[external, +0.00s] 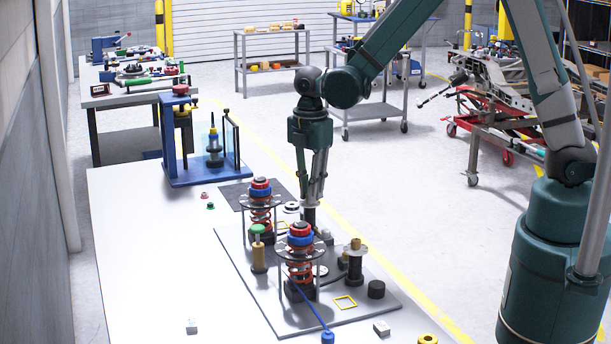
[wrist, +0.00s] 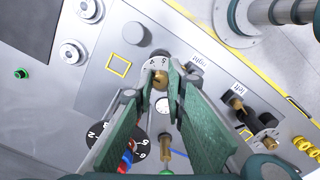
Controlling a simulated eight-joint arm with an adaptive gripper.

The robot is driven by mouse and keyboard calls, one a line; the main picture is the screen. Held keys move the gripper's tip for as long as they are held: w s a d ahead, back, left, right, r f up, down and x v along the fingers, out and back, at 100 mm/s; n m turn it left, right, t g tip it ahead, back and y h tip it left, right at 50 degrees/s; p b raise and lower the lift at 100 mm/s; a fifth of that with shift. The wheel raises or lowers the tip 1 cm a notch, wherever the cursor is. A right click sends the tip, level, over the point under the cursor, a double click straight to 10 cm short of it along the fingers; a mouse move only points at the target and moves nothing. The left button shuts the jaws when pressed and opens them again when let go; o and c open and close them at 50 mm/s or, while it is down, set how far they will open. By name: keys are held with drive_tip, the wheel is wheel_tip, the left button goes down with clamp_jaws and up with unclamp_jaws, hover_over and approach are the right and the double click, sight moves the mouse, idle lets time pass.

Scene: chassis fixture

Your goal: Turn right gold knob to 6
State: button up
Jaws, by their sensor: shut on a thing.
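In the wrist view, a gold knob (wrist: 160,80) with a pale numbered dial (wrist: 154,63) lies between my fingertips, near a label reading "right" (wrist: 198,57). My gripper (wrist: 163,73) is shut on this knob, with one green finger on each side. The fingers hide part of the dial, and I cannot tell the knob's setting. A second gold knob (wrist: 236,102) is beside a label reading "left" (wrist: 239,88). In the external view, my gripper (external: 309,218) points down at the grey board, behind the front spring column; the knob is hidden there.
Two red-and-blue spring columns (external: 300,236) (external: 261,190) stand on the grey board (external: 345,318). A green-topped post (external: 258,248) and a black-and-gold post (external: 355,262) stand close by. A blue fixture (external: 205,176) is at the back. The table's left side is mostly clear.

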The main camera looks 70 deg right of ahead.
drive_tip(key=m+b, duration=0.3)
drive_tip(key=m, duration=0.2)
drive_tip(key=shift+f+m, duration=0.1)
drive_tip(key=shift+m, duration=0.2)
drive_tip(key=m+b, duration=0.2)
drive_tip(key=m, duration=0.4)
drive_tip(key=shift+b, duration=0.35)
drive_tip(key=m+b, duration=0.1)
drive_tip(key=m, duration=0.4)
drive_tip(key=shift+m, duration=0.3)
drive_tip(key=m+b, duration=0.1)
drive_tip(key=m, duration=0.4)
drive_tip(key=shift+a+m, duration=0.1)
drive_tip(key=shift+m, duration=0.2)
drive_tip(key=o, duration=0.9)
drive_tip(key=shift+r, duration=0.2)
wheel_tip(320, 180, up, 12)
